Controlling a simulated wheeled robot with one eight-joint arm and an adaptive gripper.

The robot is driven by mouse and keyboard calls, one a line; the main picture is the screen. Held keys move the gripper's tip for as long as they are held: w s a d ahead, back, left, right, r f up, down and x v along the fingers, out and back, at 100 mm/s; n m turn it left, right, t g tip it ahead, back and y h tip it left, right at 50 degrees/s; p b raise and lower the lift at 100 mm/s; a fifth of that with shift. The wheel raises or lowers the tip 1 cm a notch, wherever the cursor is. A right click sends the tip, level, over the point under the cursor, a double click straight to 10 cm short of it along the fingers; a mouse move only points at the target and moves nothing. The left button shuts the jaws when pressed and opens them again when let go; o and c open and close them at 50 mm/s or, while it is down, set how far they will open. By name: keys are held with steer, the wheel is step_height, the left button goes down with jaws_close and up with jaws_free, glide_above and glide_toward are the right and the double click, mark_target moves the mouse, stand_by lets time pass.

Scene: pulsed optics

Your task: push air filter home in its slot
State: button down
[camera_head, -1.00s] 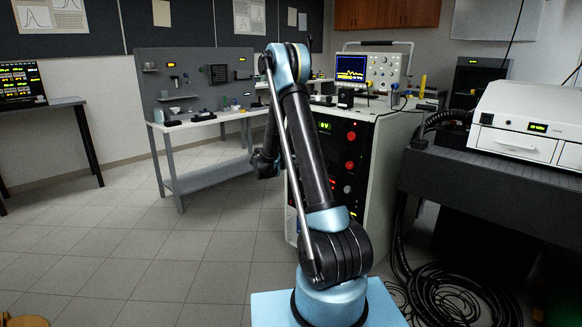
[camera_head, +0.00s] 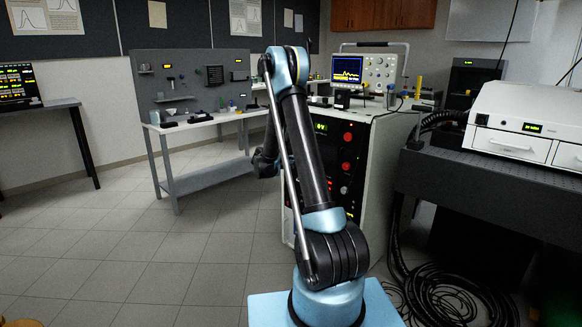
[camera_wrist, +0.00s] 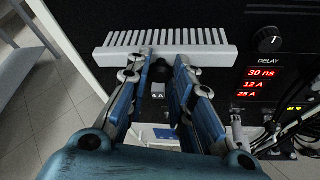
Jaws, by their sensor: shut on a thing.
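The air filter (camera_wrist: 200,47) is a pale, slatted bar at the top of the wrist view, against the black front panel of the cabinet. Its slot is hidden behind it, and how far it stands out from the panel cannot be told. My gripper (camera_wrist: 163,60) reaches up from below, its two blue-and-grey fingers a little apart with their tips at the filter's middle. It is shut on the filter, though the contact itself is hard to see. A small dark part shows between the fingers. In the head view my arm hides the gripper and the filter.
A red DELAY readout (camera_wrist: 263,83) and a black knob (camera_wrist: 270,39) sit right of the filter, with cables below. The cabinet (camera_head: 379,165) carries an oscilloscope (camera_head: 368,69). A bench (camera_head: 205,125) stands left, a dark table (camera_head: 480,172) right.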

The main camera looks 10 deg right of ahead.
steer(key=shift+w+d, duration=0.2)
steer(key=shift+w, duration=0.1)
steer(key=shift+w+d, duration=0.2)
steer(key=shift+d, duration=0.1)
steer(key=shift+w+d, duration=0.4)
steer(key=shift+d, duration=0.1)
steer(key=shift+w+d, duration=0.35)
steer(key=shift+d, duration=0.2)
steer(key=c, duration=1.3)
jaws_free()
steer(key=shift+s, duration=0.1)
steer(key=v, duration=0.5)
steer(key=f+v, duration=0.1)
steer(key=v, duration=0.9)
steer(key=shift+s+a+f, duration=0.1)
steer(key=shift+s+a, duration=0.1)
steer(key=shift+a, duration=0.35)
